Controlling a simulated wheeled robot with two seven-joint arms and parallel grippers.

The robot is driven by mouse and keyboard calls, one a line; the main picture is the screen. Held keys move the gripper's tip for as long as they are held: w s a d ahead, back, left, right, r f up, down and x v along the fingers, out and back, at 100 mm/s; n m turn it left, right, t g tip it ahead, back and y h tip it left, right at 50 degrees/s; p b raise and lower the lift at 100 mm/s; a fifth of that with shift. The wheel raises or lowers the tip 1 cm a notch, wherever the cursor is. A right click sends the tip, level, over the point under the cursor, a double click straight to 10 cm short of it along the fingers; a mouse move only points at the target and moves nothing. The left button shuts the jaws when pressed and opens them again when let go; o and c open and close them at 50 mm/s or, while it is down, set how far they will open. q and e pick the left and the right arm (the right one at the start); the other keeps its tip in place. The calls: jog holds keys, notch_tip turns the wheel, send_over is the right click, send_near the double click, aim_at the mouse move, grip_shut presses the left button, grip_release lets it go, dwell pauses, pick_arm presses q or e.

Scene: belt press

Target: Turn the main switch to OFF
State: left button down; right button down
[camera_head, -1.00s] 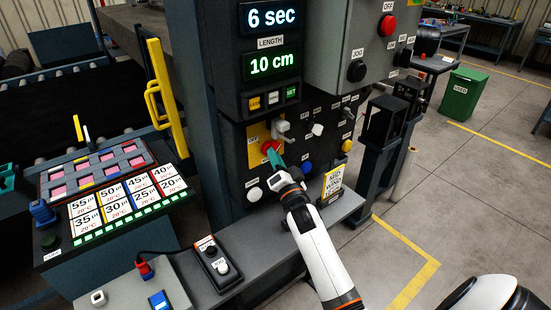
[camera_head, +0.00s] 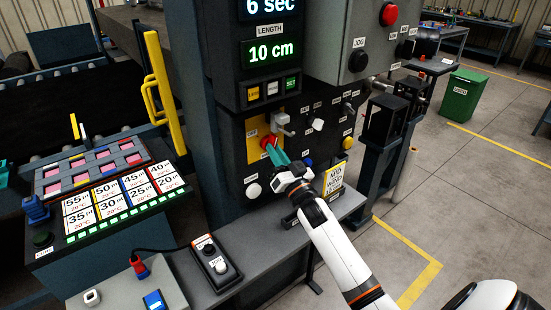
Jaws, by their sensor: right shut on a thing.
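The main switch (camera_head: 269,141) is a red rotary knob on a yellow plate (camera_head: 253,148) on the dark front panel. My right gripper (camera_head: 276,153), with green fingertips, is at the knob and shut on it. The fingers and wrist come from below right and hide part of the knob, so its exact angle is hard to read. A grey padlock-like fitting (camera_head: 284,124) sits just above and right of the knob. My left gripper is not clearly in view; only a bit of teal shows at the left edge.
White, blue and yellow knobs surround the switch; a white one (camera_head: 253,190) is below left. A grey ledge (camera_head: 262,232) carries a two-button box (camera_head: 215,262). Displays (camera_head: 272,52) are above. A yellow handle (camera_head: 163,95) stands at left.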

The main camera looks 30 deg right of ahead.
jog(key=shift+d+r+n+g+y+b, duration=0.15)
jog(key=shift+n+g+y+b, duration=0.3)
jog(key=shift+n+y, duration=1.75)
jog(key=shift+d+f+n+g+y+b, duration=0.15)
jog(key=shift+n+g+y+b, duration=0.45)
jog(key=shift+n, duration=3.15)
jog(key=shift+d+r+n+g+y+b, duration=0.1)
jog(key=shift+d+n+g+y+b, duration=0.15)
jog(key=shift+n+y, duration=2.05)
jog(key=shift+n+h, duration=0.7)
jog(key=shift+n, duration=0.05)
jog(key=c, duration=1.4)
grip_release()
jog(key=shift+c, duration=0.2)
